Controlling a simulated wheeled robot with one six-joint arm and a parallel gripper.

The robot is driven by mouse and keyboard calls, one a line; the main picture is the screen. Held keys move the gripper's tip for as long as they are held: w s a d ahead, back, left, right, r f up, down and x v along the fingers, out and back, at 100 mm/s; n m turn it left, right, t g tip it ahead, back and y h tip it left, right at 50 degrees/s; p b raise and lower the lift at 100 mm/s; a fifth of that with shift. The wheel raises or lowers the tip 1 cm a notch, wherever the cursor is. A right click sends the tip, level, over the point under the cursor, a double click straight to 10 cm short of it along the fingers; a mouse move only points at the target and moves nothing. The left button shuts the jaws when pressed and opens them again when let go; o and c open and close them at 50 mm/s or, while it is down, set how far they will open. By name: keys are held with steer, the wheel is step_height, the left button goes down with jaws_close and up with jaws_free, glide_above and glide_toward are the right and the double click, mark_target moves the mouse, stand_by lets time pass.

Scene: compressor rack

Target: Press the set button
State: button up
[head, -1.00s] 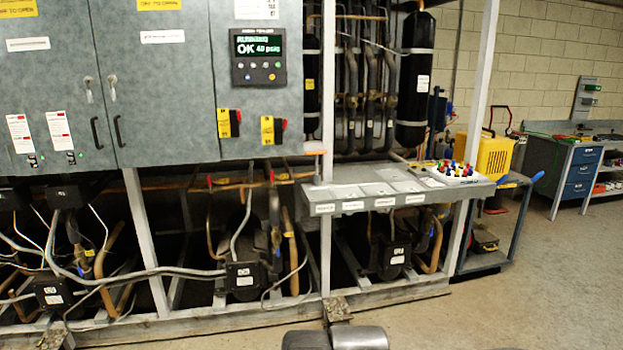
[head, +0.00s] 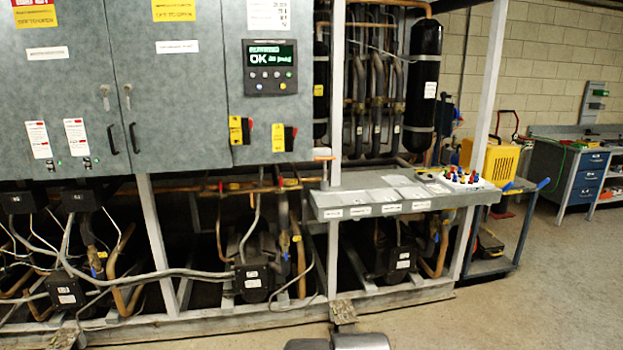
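A row of small round buttons (head: 271,74) sits under the display, and one lower button (head: 279,86) is yellowish. The button labels are too small to read, so I cannot tell which is the set button. My gripper does not show; only a grey part of my own body is at the bottom edge, well below and apart from the controller.
A grey shelf (head: 336,203) with small coloured parts juts out to the right. A yellow case (head: 495,163) stands on a cart beyond it. The floor (head: 540,300) at lower right is clear.

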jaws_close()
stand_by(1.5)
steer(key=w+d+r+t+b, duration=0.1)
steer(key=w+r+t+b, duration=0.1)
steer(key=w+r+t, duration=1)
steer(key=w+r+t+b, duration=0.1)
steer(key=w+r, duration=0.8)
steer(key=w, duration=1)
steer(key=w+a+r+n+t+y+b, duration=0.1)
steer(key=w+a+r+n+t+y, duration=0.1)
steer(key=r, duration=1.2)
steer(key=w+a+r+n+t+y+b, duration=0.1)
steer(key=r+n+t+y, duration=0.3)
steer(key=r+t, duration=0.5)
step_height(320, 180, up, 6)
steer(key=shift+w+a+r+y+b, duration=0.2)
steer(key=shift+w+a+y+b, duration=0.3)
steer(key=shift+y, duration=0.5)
